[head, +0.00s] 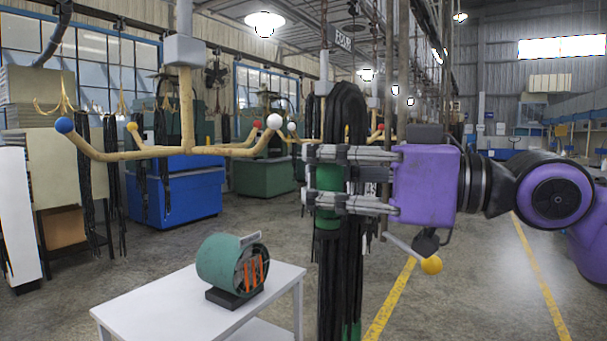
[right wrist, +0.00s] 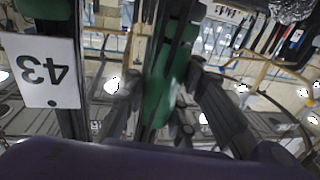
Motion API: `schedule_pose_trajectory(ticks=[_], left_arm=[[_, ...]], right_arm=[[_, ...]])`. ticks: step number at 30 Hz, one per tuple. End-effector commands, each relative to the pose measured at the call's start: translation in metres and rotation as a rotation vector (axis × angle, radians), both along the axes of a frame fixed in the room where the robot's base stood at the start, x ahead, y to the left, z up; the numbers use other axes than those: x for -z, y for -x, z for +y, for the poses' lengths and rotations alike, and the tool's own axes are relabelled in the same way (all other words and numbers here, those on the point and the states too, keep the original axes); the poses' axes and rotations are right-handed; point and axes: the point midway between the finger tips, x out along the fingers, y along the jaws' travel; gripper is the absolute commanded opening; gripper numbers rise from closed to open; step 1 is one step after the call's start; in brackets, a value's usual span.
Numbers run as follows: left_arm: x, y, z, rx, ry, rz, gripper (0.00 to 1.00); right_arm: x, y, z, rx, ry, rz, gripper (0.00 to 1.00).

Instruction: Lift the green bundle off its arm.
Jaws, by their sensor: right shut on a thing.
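The bundle of black hoses with a green band (head: 328,185) hangs upright at the middle of the head view, its looped top (head: 346,98) above my gripper. My right gripper (head: 312,177) comes in from the right and is shut on the bundle at the green band, one finger above the other. In the right wrist view the green band (right wrist: 163,95) lies between the fingers, and a white tag marked 43 (right wrist: 44,70) shows at left. The arm under the bundle's loop is hidden, so I cannot tell whether they touch. My left gripper is not in view.
A yellow hanger (head: 185,110) with blue, yellow, white and red ball tips hangs at left. A white table (head: 130,310) holds a green drum-shaped device (head: 222,265) left of the bundle. A yellow ball (head: 431,265) on a rod sits below my gripper.

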Motion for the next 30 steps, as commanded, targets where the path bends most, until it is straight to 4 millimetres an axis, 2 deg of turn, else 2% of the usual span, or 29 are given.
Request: schedule_pose_trajectory(ticks=[18,30], left_arm=[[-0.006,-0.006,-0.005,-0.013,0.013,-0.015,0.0],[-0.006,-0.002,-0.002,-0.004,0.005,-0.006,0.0]], right_arm=[[-0.004,0.026,-0.034,0.0,-0.003,-0.007,0.0],[-0.004,0.033,-0.045,0.0,-0.003,-0.008,0.0]])
